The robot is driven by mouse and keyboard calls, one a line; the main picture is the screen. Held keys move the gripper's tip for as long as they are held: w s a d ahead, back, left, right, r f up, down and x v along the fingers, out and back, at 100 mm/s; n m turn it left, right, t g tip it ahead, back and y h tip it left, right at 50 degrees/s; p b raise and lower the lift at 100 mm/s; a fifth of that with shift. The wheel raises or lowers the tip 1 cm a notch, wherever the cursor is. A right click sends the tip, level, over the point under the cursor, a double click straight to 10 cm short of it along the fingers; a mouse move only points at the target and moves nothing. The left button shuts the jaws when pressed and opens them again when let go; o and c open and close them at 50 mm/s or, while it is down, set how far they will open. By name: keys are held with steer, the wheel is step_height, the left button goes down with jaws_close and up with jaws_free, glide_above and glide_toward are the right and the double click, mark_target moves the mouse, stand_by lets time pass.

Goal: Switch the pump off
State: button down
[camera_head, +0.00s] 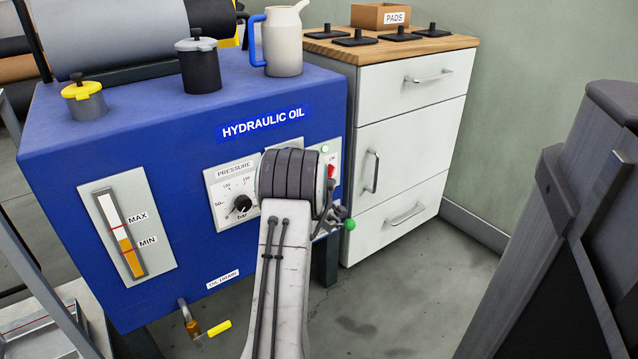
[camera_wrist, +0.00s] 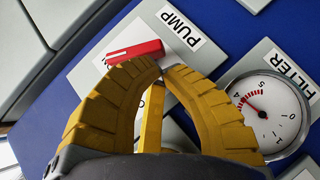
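The pump switch is a red lever that shows in the wrist view (camera_wrist: 132,52) beside the PUMP label (camera_wrist: 181,27). The lever lies across just beyond the tips and seems to touch or nearly touch the left finger. Its base is partly hidden by the fingers. In the head view my wrist hides most of the gripper.
A filter gauge (camera_wrist: 270,115) is close to the right finger. A green ball (camera_head: 349,225) shows below the switch. A white cabinet (camera_head: 404,140) stands to the right. The floor before the cabinet is clear.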

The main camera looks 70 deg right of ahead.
steer(key=shift+w+d+f, duration=0.1)
steer(key=shift+d, duration=0.2)
steer(key=shift+d+f+b, duration=0.15)
steer(key=shift+f+b, duration=0.75)
steer(key=shift+b, duration=0.45)
stand_by(0.8)
steer(key=shift+s+d+f, duration=0.4)
steer(key=shift+d+f, duration=0.05)
steer(key=shift+f, duration=0.1)
steer(key=shift+s+d+f, duration=0.15)
steer(key=shift+d+f, duration=0.05)
steer(key=shift+d, duration=0.1)
steer(key=shift+r, duration=0.2)
stand_by(0.5)
steer(key=shift+r, duration=0.8)
steer(key=shift+a, duration=0.1)
